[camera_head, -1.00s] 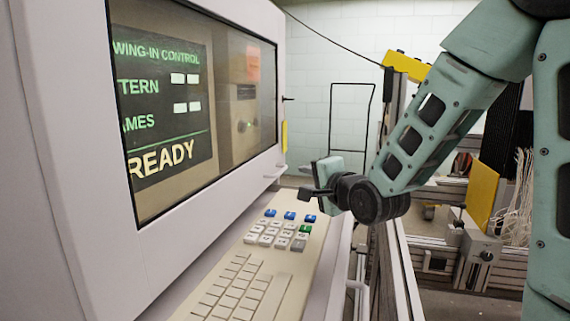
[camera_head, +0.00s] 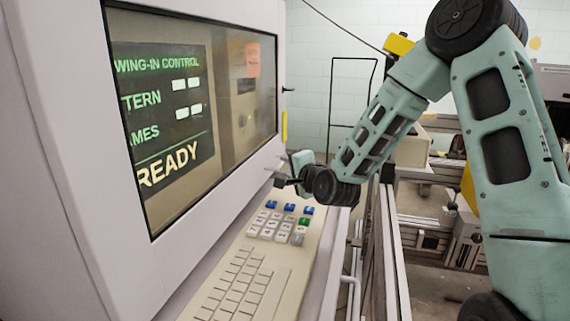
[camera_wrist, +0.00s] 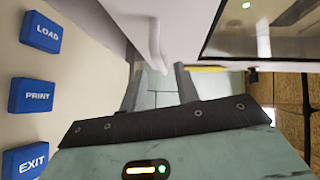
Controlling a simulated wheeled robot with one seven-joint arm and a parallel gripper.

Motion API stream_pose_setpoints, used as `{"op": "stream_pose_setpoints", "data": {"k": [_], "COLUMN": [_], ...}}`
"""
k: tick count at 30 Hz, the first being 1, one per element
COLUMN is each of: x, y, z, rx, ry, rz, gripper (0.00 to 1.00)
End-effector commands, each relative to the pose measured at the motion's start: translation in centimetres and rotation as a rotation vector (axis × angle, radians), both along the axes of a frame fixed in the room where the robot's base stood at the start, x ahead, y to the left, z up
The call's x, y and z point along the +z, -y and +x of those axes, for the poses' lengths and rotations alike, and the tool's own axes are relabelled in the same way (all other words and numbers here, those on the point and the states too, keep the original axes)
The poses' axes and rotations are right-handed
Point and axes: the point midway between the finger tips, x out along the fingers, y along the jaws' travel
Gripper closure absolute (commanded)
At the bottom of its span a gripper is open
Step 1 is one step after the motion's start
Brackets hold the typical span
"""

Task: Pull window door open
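The window door (camera_head: 232,90) is a dark-framed glass pane in the front of the pale console, and it looks closed. Its edge also shows at the top right of the wrist view (camera_wrist: 270,30). A small pale handle (camera_wrist: 156,45) sticks out from the console front in the wrist view. My gripper (camera_head: 285,172) is at the console's lower right corner, just above the keypad. In the wrist view its two dark fingers (camera_wrist: 158,82) are apart, with tiled wall showing between them. The handle lies at or just past the fingertips; I cannot tell if they touch it.
A keyboard shelf (camera_head: 270,255) with blue, white and green keys lies below my gripper. In the wrist view, blue LOAD, PRINT and EXIT keys (camera_wrist: 38,95) are close on the left. Metal rails and machinery (camera_head: 430,235) stand at the right.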

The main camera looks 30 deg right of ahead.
Motion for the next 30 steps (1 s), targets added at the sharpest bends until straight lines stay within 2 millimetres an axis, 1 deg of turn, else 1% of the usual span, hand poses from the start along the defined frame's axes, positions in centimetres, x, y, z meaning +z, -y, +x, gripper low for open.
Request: {"op": "stream_pose_setpoints", "data": {"k": [1,3,6,16,19,20,26,30], "x": [-0.1,-0.2,-0.3,-0.3,-0.3,-0.3,-0.3,-0.4], "y": [0.0,0.0,0.0,0.0,0.0,0.0,0.0,-0.7], "z": [0.7,1.4,2.0,2.3,2.3,2.3,2.3,2.6], "rx": [0.000,0.000,0.000,0.000,0.000,0.000,0.001,0.001], "ry": [-0.001,0.000,0.000,-0.001,-0.001,-0.001,-0.001,-0.001], "rz": [0.002,0.000,0.000,-0.001,-0.001,-0.001,0.000,0.000], "gripper": [0.69,0.69,0.69,0.69,0.96,1.00,1.00,1.00]}}
